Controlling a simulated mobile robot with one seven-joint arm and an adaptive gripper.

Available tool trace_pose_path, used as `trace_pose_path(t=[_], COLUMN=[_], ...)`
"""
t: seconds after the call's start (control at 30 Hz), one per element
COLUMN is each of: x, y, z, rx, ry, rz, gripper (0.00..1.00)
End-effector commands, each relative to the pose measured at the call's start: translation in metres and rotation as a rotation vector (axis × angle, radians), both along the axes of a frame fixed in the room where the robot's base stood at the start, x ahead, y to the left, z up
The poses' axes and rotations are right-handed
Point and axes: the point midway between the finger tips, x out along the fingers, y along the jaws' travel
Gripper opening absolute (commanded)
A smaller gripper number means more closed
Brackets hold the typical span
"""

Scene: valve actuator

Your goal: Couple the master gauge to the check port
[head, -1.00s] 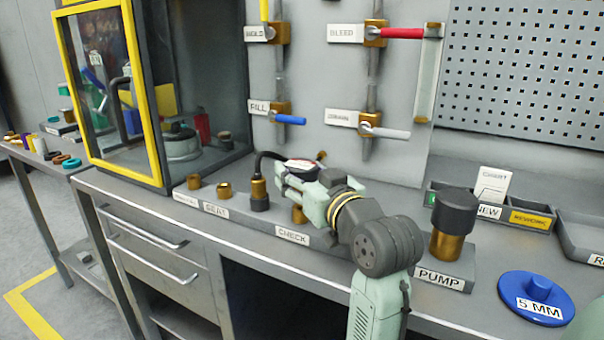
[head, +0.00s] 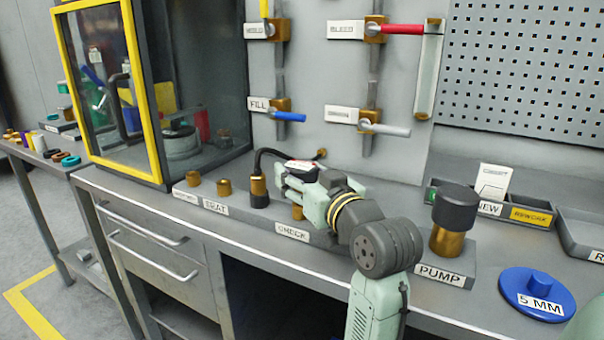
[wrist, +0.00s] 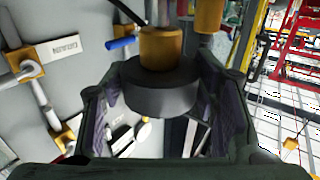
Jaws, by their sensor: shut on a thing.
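In the head view my gripper (head: 284,180) reaches left over the row of bench ports, near the CHECK label (head: 292,232). It is shut on the master gauge, whose pale dial (head: 302,166) faces up just above the fingers. In the wrist view the gauge's dark round body (wrist: 160,92) with its brass neck (wrist: 162,48) sits between the fingers; this view looks upside down. Brass (head: 298,212) shows under the gripper behind the CHECK label, at the check port. The gripper hides the joint there, so I cannot tell whether gauge and port touch.
A black and brass hose fitting (head: 258,190) stands close left of my fingertips, its hose looping behind. Brass ports (head: 224,187) stand further left near the yellow-framed cabinet (head: 158,150). A black-capped brass PUMP unit (head: 452,222) and a blue disc (head: 537,297) are right.

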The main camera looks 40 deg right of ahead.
Motion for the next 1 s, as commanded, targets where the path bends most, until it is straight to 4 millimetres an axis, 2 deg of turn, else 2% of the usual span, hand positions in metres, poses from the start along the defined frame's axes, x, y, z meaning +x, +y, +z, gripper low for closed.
trace_pose_path(t=[0.97, 1.0], x=[0.0, 0.0], y=[0.0, 0.0], z=[-0.024, -0.023], rx=[-0.003, -0.003], ry=[-0.002, -0.002], rz=[0.0, 0.0], gripper=[0.13, 0.57])
